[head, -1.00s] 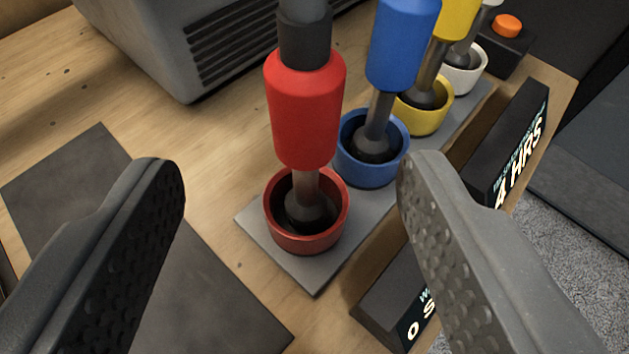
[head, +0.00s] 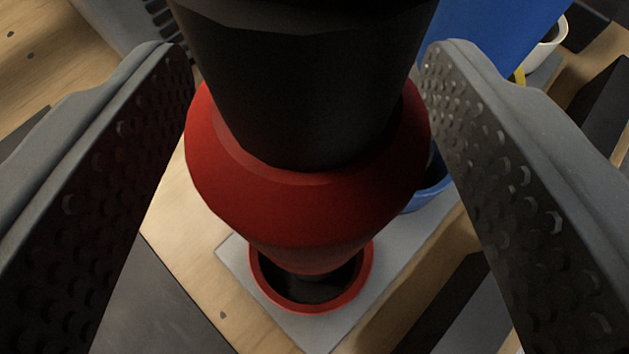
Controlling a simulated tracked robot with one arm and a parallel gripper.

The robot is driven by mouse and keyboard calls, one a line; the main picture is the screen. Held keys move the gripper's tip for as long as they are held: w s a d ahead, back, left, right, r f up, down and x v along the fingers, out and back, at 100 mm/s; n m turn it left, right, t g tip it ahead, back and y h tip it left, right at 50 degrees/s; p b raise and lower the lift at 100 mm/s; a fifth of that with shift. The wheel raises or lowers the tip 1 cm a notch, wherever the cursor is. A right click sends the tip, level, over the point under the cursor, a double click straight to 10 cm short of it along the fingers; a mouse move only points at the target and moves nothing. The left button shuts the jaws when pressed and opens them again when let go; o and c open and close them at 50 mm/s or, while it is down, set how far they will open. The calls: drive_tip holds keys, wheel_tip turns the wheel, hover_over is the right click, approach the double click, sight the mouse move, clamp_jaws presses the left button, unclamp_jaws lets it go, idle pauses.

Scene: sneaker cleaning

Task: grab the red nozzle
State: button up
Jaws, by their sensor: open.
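The red nozzle (head: 310,205) has a red body with a black upper part (head: 300,85). It stands upright in a red ring-shaped cup (head: 262,285), and its lower end is mostly hidden by its own body. My gripper (head: 300,60) is open. One finger is on the left of the nozzle and the other on its right. The nozzle's upper part fills most of the space between the fingers, and I cannot tell whether either finger touches it.
A grey base plate (head: 236,262) holds the cups. A grey vented box (head: 110,25) is at the upper left.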

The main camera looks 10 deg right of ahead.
drive_tip(key=shift+w+d+f, duration=0.1)
drive_tip(key=shift+w+f, duration=0.25)
drive_tip(key=shift+w, duration=0.2)
drive_tip(key=shift+r, duration=0.1)
clamp_jaws()
